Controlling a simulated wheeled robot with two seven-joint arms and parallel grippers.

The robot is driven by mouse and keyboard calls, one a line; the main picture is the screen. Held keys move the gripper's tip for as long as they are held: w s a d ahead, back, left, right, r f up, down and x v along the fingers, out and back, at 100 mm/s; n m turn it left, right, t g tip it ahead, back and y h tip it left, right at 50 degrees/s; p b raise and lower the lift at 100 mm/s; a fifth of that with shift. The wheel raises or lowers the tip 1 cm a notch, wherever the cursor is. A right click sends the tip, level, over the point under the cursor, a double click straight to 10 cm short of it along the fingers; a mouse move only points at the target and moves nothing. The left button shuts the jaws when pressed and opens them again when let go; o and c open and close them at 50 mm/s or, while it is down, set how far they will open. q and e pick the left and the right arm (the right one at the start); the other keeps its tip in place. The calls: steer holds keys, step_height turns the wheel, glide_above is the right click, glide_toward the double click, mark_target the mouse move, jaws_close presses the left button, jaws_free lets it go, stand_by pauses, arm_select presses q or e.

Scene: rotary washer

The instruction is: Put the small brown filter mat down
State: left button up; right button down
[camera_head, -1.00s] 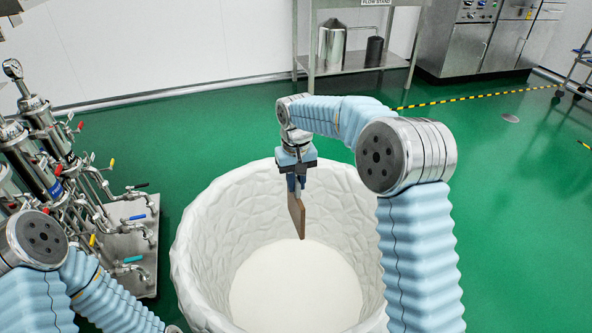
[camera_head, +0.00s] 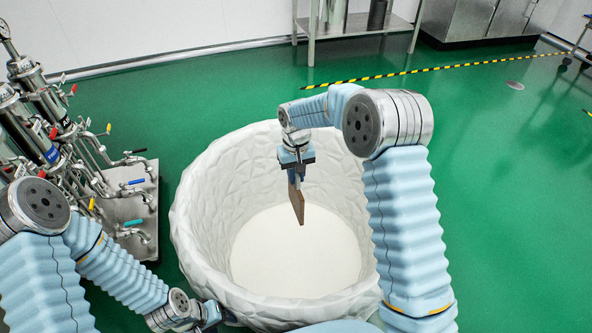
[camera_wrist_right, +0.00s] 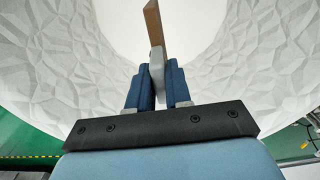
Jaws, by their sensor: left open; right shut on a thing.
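The small brown filter mat (camera_head: 297,206) hangs upright, edge-on, below my right gripper (camera_head: 294,180). It is inside the upper part of a big white faceted tub (camera_head: 208,232), above its pale round floor. In the right wrist view the gripper (camera_wrist_right: 157,72) is shut on the mat (camera_wrist_right: 153,22), whose far end points away over the white interior. My left gripper (camera_head: 212,314) is low in the head view, beside the tub's lower left outer wall. It is open, small and partly hidden; I see nothing in it.
Steel piping with coloured valves (camera_head: 125,205) stands on a skid left of the tub. A steel stand (camera_head: 355,22) is behind, with yellow-black floor tape (camera_head: 430,70). The green floor is clear at the right.

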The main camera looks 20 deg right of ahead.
steer(key=shift+f, duration=0.35)
steer(key=c, duration=1)
jaws_free()
